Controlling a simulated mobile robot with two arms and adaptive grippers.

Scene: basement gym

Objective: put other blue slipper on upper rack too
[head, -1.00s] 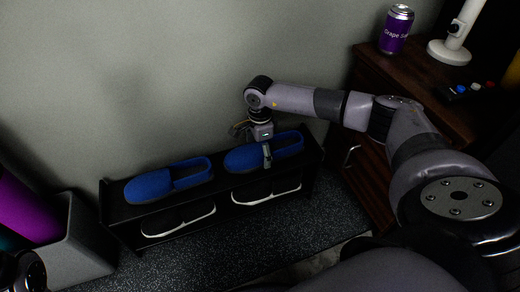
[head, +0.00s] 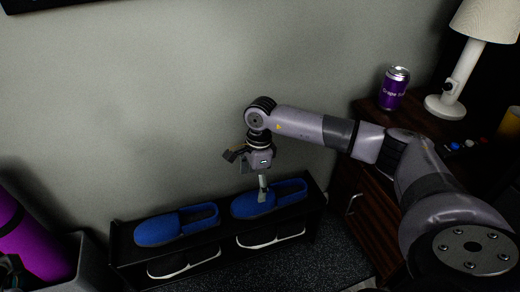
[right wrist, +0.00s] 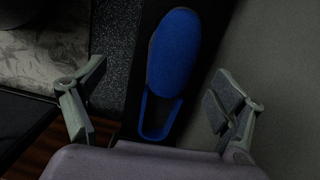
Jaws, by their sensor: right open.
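Two blue slippers lie side by side on the upper shelf of a black shoe rack (head: 122,250). The left slipper (head: 165,230) is clear of any gripper. The right slipper (head: 290,193) lies under my right gripper (head: 249,174), whose fingers are spread. One finger overlaps this slipper in the head view; I cannot tell there whether it touches. In the right wrist view a blue slipper (right wrist: 175,55) shows between and beyond the open, empty fingers of my right gripper (right wrist: 160,88). My left gripper's fingers do not show.
Dark shoes with white soles (head: 185,264) stand on the lower shelf. A wooden cabinet (head: 370,190) right of the rack bears a purple can (head: 393,90) and a white lamp (head: 450,85). A grey bin with a purple roll (head: 35,240) stands at left. The wall is close behind.

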